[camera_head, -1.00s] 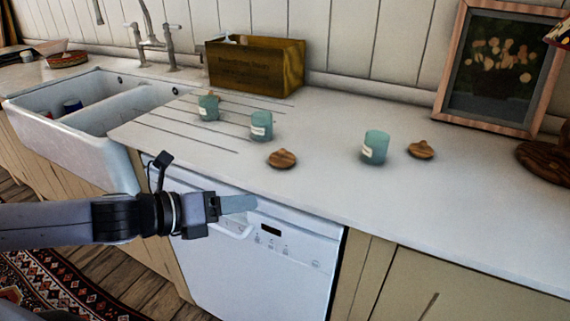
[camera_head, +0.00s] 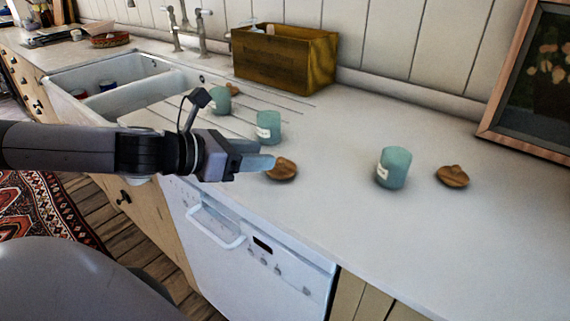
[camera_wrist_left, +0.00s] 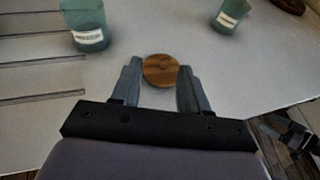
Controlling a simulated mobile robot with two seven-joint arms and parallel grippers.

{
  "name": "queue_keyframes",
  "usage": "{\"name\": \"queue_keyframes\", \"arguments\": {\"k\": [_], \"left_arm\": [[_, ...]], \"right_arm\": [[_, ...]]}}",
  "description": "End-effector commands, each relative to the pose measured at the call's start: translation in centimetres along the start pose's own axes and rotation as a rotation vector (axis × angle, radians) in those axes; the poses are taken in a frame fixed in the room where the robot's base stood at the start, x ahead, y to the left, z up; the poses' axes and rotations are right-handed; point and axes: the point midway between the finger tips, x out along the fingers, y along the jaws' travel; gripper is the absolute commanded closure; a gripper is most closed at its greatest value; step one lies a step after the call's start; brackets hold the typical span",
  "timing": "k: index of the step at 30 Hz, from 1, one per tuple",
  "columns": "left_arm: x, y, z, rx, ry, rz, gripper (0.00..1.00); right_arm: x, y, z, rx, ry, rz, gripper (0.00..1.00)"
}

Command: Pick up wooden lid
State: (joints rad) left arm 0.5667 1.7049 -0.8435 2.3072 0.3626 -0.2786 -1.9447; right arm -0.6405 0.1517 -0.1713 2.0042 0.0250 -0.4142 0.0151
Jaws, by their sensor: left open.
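A round wooden lid (camera_head: 282,169) lies on the white counter near its front edge. It also shows in the left wrist view (camera_wrist_left: 160,70), just beyond and between my fingertips. My left gripper (camera_head: 262,163) is open and empty, with its fingertips close to the lid's left side in the head view; in the left wrist view the two fingers (camera_wrist_left: 157,80) stand apart on either side of it. A second wooden lid (camera_head: 452,176) lies farther right, and a third (camera_head: 233,90) lies behind the leftmost jar.
Three teal jars with labels stand on the counter: one at the left (camera_head: 220,101), one behind the near lid (camera_head: 268,127), one at the right (camera_head: 393,167). A wooden box (camera_head: 285,60) stands by the wall. A sink (camera_head: 110,75) is at the left, a picture frame at the right.

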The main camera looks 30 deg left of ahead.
Motion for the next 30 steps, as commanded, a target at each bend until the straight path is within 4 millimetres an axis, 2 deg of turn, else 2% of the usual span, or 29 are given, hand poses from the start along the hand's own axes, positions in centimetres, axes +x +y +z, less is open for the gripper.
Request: {"name": "queue_keyframes", "arguments": {"k": [10, 22, 30], "left_arm": [[1.5, -0.3, 0.0, -0.003, -0.001, -0.001, 0.55], [5.3, -0.8, -0.1, -0.003, -0.001, 0.0, 0.55], [5.9, -0.8, -0.2, 0.0, 0.001, 0.0, 0.55]], "right_arm": [[-0.3, -0.3, 0.2, 0.011, -0.007, 0.0, 0.14], [-0.4, -0.2, 0.1, 0.006, -0.006, 0.003, 0.14], [-0.4, 0.1, 0.0, 0.0, -0.004, 0.006, 0.14]]}}
